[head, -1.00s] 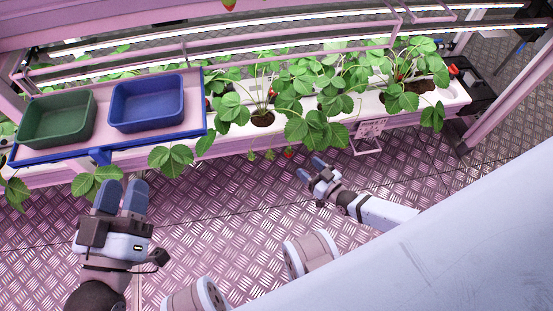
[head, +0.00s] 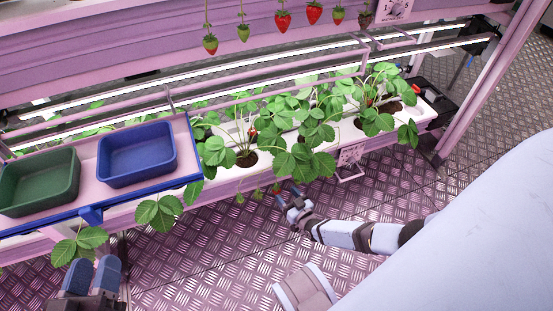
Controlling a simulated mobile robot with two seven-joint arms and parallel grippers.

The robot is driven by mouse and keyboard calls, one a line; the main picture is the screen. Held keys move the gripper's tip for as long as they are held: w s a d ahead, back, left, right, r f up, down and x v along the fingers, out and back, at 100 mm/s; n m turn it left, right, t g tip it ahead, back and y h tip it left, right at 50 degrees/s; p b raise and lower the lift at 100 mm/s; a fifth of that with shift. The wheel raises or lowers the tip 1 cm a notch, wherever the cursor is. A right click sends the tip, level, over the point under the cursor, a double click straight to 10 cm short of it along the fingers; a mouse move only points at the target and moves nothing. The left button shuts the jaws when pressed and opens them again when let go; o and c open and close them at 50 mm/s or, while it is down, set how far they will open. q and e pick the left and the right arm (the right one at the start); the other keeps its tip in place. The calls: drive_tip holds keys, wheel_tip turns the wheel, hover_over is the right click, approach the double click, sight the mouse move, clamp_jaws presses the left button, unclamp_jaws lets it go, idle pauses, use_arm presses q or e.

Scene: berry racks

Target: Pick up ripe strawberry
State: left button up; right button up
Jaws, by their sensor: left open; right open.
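Ripe red strawberries hang from the upper rack, one (head: 283,21) beside another (head: 314,12). A part-red strawberry (head: 210,44) hangs left of them, with green ones (head: 243,33) between and to the right. Below the lower trough, a small reddish strawberry (head: 276,187) hangs beside green ones (head: 240,198). My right gripper (head: 288,195) is open, its fingertips close to this low berry; I cannot tell whether they touch. My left gripper (head: 94,272) is open and empty at the bottom left, below the tray and away from the berries.
A tray (head: 190,154) on the left holds a green bin (head: 38,184) and a blue bin (head: 137,154), both empty. The white planting trough (head: 222,176) carries leafy plants that overhang its front. A rack post (head: 480,85) stands at the right.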

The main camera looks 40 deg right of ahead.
sight(277, 187)
drive_tip(key=w, duration=0.1)
drive_tip(key=w+b, duration=0.1)
drive_tip(key=w, duration=0.1)
drive_tip(key=w+b, duration=0.1)
drive_tip(key=shift+w+a+f, duration=0.2)
drive_tip(key=shift+w+a, duration=0.2)
drive_tip(key=shift+w+r, duration=0.1)
drive_tip(key=shift+w, duration=0.35)
use_arm(q)
wheel_tip(277, 187, down, 4)
drive_tip(key=shift+d+r+g, duration=0.15)
drive_tip(key=shift+r+g, duration=0.05)
drive_tip(key=shift+g, duration=0.7)
drive_tip(key=shift+m, duration=0.3)
use_arm(e)
drive_tip(key=c, duration=0.7)
